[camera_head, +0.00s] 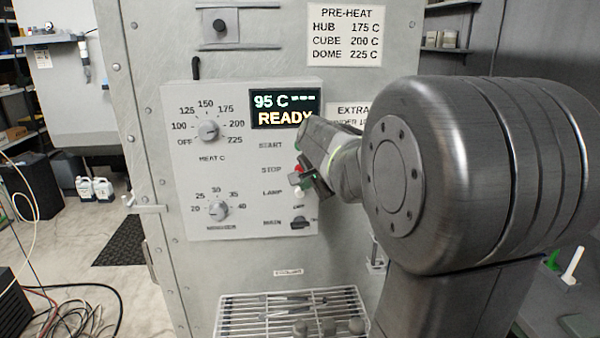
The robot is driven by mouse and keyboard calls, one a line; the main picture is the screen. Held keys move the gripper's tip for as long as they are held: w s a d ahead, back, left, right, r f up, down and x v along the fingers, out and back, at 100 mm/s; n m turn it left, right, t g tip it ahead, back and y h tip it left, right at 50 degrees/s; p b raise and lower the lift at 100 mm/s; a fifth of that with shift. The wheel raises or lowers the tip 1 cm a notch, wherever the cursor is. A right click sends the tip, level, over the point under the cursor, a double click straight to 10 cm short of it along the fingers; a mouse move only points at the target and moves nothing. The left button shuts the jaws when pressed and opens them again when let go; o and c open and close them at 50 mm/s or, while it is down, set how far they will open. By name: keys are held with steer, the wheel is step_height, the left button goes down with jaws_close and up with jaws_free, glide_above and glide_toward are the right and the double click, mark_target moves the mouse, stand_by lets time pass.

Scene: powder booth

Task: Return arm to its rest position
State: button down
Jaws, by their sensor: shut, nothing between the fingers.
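My arm reaches in from the right, its large grey joint filling much of the right half. My gripper (306,178) is small and partly hidden by its own wrist, in front of the right side of the control panel (240,215). It is shut and holds nothing. It appears close to the red stop button (298,169) and the pale lamp button (298,192); I cannot tell whether it touches the panel. The start button is hidden behind the wrist. The display (287,109) reads 95 C and READY.
A white wire rack (240,318) with grey parts stands below the panel. Heat knob (208,130), lower knob (217,210) and main switch (300,223) stick out from the panel. Cables (75,290) lie on the floor at left. White bottles (103,189) stand farther back.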

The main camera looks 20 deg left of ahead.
steer(key=shift+w+a, duration=0.1)
steer(key=shift+w, duration=0.05)
stand_by(0.3)
steer(key=shift+s+d+b, duration=0.25)
steer(key=shift+s+d, duration=0.3)
steer(key=shift+s, duration=0.35)
steer(key=shift+s+d+b, duration=0.25)
steer(key=shift+s+d, duration=0.3)
steer(key=shift+s, duration=0.35)
steer(key=shift+w+a, duration=0.1)
steer(key=shift+w, duration=0.05)
